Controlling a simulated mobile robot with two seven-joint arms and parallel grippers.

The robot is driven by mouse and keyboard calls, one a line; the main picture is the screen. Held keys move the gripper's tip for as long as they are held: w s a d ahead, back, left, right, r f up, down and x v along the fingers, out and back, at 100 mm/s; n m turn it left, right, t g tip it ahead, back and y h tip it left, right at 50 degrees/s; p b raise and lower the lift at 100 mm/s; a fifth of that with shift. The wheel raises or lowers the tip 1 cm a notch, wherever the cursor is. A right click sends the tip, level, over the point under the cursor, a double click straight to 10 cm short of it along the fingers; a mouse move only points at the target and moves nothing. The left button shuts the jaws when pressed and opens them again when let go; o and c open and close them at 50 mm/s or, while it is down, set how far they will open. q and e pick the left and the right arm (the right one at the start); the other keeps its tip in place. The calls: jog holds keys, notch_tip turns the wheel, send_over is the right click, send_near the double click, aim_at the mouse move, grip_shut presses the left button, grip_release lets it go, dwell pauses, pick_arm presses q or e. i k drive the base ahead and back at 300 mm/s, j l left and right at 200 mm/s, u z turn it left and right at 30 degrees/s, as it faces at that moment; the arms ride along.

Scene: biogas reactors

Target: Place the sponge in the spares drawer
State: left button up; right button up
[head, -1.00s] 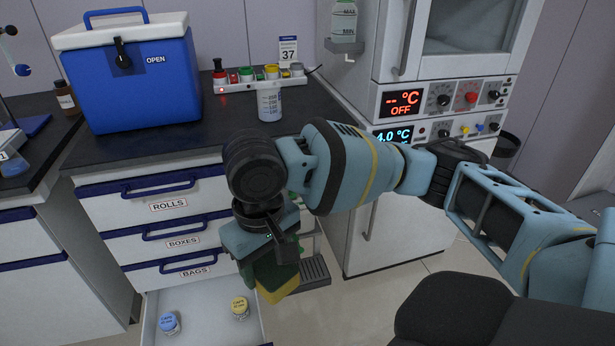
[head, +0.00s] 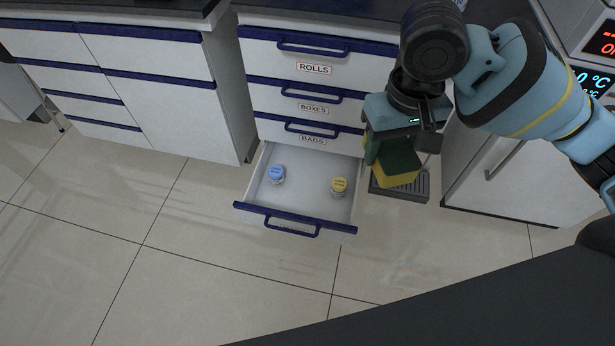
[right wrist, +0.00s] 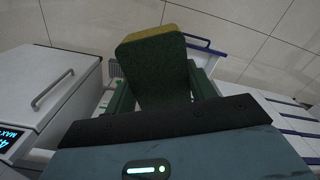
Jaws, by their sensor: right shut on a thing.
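The sponge (head: 399,168), yellow with a dark green side, is held in my right gripper (head: 388,142). In the right wrist view the sponge (right wrist: 153,62) stands out from between the green fingers. An open bottom drawer (head: 306,198) sits under the BAGS drawer. My left gripper is not in view.
A blue-capped jar (head: 277,175) and a yellow-capped jar (head: 338,187) stand in the open drawer, with bare room between and in front of them. Closed ROLLS, BOXES and BAGS drawers (head: 312,134) are above. A grey grated tray (head: 410,187) is behind the sponge. A white appliance (head: 520,180) stands right.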

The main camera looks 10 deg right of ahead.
aim_at(306, 193)
jog(key=i+j+z, duration=0.1)
jog(key=j, duration=0.25)
jog(key=i+j+z, duration=0.1)
jog(key=i+j, duration=0.15)
jog(key=i+j+z, duration=0.1)
jog(key=j, duration=0.4)
jog(key=i+j+z, duration=0.1)
jog(key=j, duration=0.3)
jog(key=i+j, duration=0.1)
jog(key=i, duration=0.5)
